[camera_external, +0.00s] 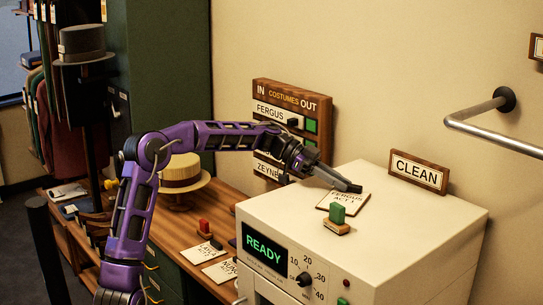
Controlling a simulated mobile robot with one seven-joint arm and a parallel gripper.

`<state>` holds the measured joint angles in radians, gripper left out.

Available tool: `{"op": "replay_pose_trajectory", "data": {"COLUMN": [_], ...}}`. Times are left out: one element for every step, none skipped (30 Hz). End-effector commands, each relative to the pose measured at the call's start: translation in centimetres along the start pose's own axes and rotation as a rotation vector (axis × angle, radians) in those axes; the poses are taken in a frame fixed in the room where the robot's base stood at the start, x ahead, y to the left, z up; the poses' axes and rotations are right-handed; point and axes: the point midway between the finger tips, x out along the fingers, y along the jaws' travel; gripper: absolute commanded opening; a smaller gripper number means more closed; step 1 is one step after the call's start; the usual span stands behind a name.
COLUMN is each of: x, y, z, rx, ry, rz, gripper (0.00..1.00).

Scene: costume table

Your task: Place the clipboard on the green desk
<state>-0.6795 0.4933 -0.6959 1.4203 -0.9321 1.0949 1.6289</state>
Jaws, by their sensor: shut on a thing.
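A small board with paper lettered "FERGUS ACT 1", which I take as the clipboard (349,202), is at the top of the cream machine. My gripper (354,188) is shut at the board's far edge, with the board at its fingertips. Whether the board touches the machine top is hard to tell. A green block on a wooden base (337,216) covers the board's near corner in this view. The desk (222,288) with a wooden top and green front stands left of the machine, partly hidden by my arm.
The cream machine (430,215) shows "READY" and carries a "CLEAN" sign (419,171). On the desk are a straw hat (181,178), a red block (204,226) and name cards (220,270). A costume board (290,110) hangs behind; a metal rail (490,137) is at right.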

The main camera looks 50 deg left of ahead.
Motion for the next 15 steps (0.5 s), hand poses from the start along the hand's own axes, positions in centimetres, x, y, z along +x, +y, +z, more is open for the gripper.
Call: {"op": "replay_pose_trajectory", "data": {"x": [-0.01, -0.01, 0.01, 0.04, 0.08, 0.13, 0.15, 0.17, 0.2, 0.13, 0.12, 0.12, 0.12, 0.12, 0.12], "y": [0.01, 0.01, 0.01, 0.01, 0.01, 0.01, 0.02, 0.02, 0.02, 0.02, 0.02, 0.02, 0.02, 0.02, 0.02], "z": [-0.06, -0.06, -0.01, 0.07, 0.17, 0.27, 0.33, 0.38, 0.45, 0.29, 0.26, 0.27, 0.27, 0.27, 0.27], "rx": [0.0, 0.0, 0.0, 0.0, 0.0, 0.0, 0.0, 0.0, 0.0, 0.0, 0.0, 0.0, 0.0, 0.0, 0.0], "ry": [0.0, 0.0, 0.0, 0.0, 0.0, 0.0, 0.0, 0.0, 0.0, 0.0, 0.0, 0.0, 0.0, 0.0, 0.0], "rz": [0.0, 0.0, 0.0, 0.0, 0.0, 0.0, 0.0, 0.0, 0.0, 0.001, 0.001, 0.001, 0.001, 0.001, 0.001], "gripper": [0.0, 0.0, 0.0, 0.0, 0.0, 0.0, 0.0, 0.0, 0.0, 0.27, 0.32, 0.39, 0.45, 0.5, 0.51]}}
